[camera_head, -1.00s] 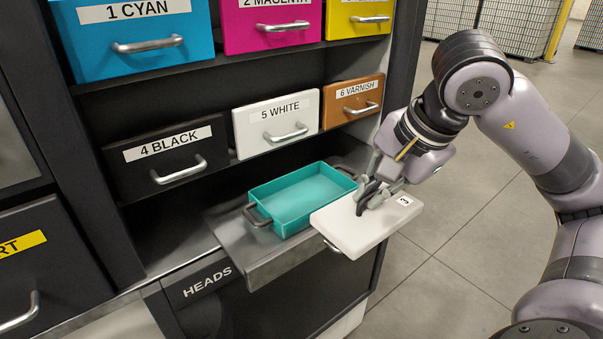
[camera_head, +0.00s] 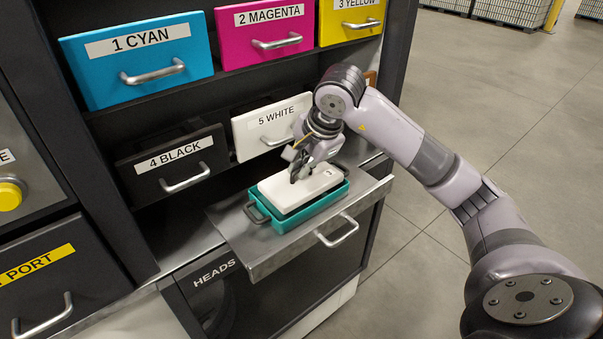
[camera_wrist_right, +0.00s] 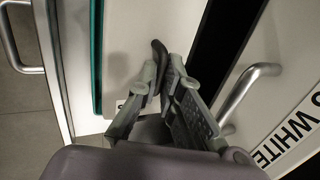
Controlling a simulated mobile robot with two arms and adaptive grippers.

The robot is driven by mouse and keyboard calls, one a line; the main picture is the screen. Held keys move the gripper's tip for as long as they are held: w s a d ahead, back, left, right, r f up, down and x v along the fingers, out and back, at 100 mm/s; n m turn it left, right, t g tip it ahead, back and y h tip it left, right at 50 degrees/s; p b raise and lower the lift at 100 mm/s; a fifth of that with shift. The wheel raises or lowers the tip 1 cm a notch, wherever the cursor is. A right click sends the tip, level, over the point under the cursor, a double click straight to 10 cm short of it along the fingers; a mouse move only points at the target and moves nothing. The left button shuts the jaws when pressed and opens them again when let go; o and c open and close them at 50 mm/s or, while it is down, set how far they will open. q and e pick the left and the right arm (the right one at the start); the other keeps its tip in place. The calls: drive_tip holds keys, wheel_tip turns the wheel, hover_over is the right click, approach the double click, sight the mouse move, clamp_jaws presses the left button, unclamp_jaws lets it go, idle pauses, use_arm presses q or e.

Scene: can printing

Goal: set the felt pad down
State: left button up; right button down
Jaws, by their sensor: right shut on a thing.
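The felt pad (camera_head: 318,187) is a white slab with a small dark mark near one corner. It lies over the teal tray (camera_head: 342,199), roughly lined up with it and covering its inside; I cannot tell whether it rests on the tray or hangs just above. My left gripper is not in view.
The tray stands on a pulled-out metal shelf (camera_head: 262,252) with a handle, above the HEADS front (camera_head: 215,272). Behind are the 4 BLACK drawer (camera_head: 180,165) and 5 WHITE drawer (camera_head: 268,130), close to my right gripper. Open floor lies to the right.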

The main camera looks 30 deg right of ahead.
drive_tip(key=shift+f, duration=0.3)
drive_tip(key=p+x, duration=0.2)
drive_tip(key=shift+s+f, duration=0.15)
drive_tip(key=shift+f, duration=0.45)
drive_tip(key=shift+f, duration=0.1)
drive_tip(key=c, duration=1.8)
unclamp_jaws()
drive_tip(key=shift+o, duration=0.2)
